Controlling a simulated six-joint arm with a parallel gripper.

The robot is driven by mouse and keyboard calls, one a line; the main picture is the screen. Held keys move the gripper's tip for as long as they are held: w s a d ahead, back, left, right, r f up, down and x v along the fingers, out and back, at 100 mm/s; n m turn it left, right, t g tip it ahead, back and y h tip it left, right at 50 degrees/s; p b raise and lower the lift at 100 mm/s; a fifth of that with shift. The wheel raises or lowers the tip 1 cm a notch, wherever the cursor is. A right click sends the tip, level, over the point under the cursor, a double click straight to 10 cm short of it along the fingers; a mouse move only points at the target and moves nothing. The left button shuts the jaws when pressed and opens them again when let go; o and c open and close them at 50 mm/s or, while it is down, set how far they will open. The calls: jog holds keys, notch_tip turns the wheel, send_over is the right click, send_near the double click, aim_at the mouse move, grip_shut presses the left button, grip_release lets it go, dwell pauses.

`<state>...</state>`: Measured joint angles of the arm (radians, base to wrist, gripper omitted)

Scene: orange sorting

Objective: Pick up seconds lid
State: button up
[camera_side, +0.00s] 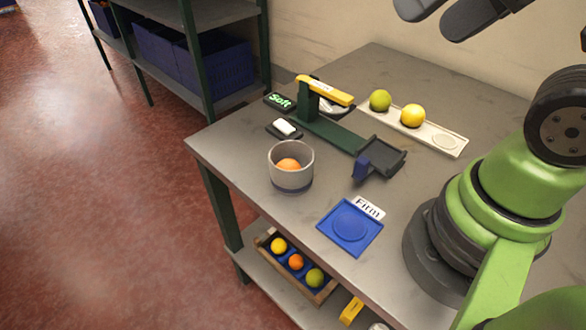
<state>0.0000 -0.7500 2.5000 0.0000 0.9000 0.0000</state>
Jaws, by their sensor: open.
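No lid is marked as the seconds lid. A small white piece on a dark square base (285,129) lies on the table behind the grey round pot; I cannot tell whether it is a lid. The grey pot (291,178) is uncovered and holds an orange fruit (288,164). My gripper (428,22) shows at the top right edge, partly cut off. Its dark fingers are apart and empty, high above the table and away from the pot.
A balance-like stand with a yellow beam (325,91) and dark tray (382,160) stands mid-table. A white rack (437,138) holds a green and a yellow fruit. A blue "Firm" tray (350,229) is empty. A crate (270,251) of fruit sits below.

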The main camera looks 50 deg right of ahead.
jog(key=c, duration=0.6)
jog(key=shift+o, duration=0.2)
jog(key=w+d+f+g+h, duration=0.1)
jog(key=w+d+f+g, duration=0.1)
jog(key=w+d, duration=0.5)
jog(key=w+d+f+g+h, duration=0.1)
jog(key=w+d, duration=0.2)
jog(key=w, duration=0.9)
jog(key=w+d+f+g, duration=0.1)
jog(key=w+d+f, duration=0.1)
jog(key=f, duration=0.5)
jog(key=w+d+f+g, duration=0.1)
jog(key=w+d+f, duration=0.1)
jog(key=d+f, duration=0.3)
jog(key=w+d+f+g, duration=0.1)
jog(key=d+f, duration=0.3)
jog(key=f, duration=0.5)
jog(key=shift+w+d+h, duration=0.15)
jog(key=shift+w+h, duration=0.15)
jog(key=shift+w, duration=0.35)
jog(key=shift+w+d+f, duration=0.1)
jog(key=shift+w+f, duration=0.1)
jog(key=shift+f, duration=1.15)
jog(key=shift+w+d+f, duration=0.1)
jog(key=shift+w+f, duration=0.05)
jog(key=shift+f, duration=1.15)
